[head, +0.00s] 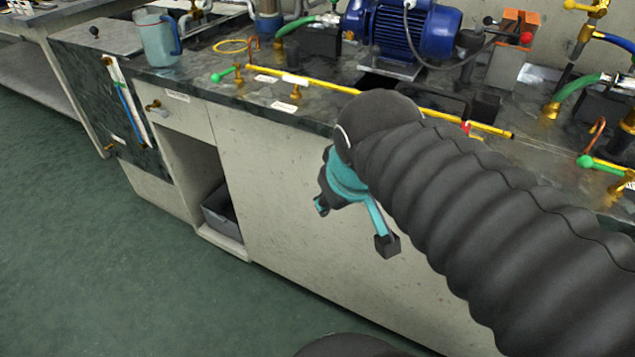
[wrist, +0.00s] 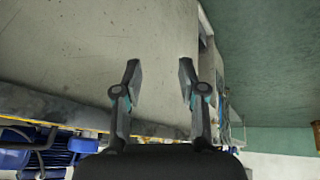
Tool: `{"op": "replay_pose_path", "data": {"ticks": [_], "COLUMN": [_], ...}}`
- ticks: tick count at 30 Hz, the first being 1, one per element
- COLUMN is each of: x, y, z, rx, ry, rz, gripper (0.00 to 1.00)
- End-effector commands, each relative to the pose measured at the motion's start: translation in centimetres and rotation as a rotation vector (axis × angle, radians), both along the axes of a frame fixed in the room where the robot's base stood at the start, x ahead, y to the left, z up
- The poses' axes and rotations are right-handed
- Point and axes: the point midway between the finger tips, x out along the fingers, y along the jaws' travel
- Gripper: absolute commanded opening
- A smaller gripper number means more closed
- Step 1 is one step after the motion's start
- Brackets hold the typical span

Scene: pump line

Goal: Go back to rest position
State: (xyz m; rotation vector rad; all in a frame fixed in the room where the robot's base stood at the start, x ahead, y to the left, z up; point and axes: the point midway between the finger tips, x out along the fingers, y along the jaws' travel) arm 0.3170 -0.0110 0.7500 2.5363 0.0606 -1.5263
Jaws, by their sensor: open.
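My gripper (wrist: 160,80) is open, with nothing between its two fingers in the wrist view. In the head view my gripper (head: 352,225) hangs in front of the bench's pale front panel, below the worktop edge. My thick dark ribbed arm crosses the right half of the head view and hides part of the bench behind it. The wrist view looks toward the bare bench front (wrist: 90,50), and the picture is turned over, with the worktop at the bottom.
The bench worktop (head: 225,85) carries a blue pump motor (head: 405,30), a blue-grey jug (head: 157,42), a yellow rod (head: 330,84) and green-handled valves (head: 225,75). An open bay holds a grey bin (head: 219,212). The green floor (head: 80,260) at left is clear.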

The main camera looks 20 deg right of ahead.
Motion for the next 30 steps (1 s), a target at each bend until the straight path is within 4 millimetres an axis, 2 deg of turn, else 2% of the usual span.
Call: {"op": "replay_pose_path", "data": {"ticks": [3, 6, 30], "x": [-1.7, -2.2, -2.2], "y": [0.9, 1.1, 1.1], "z": [-2.0, -2.7, -2.8], "rx": [0.096, 0.131, 0.135], "ry": [-0.005, -0.006, -0.005], "rz": [-0.089, -0.125, -0.129], "gripper": [0.41, 0.41, 0.41]}}
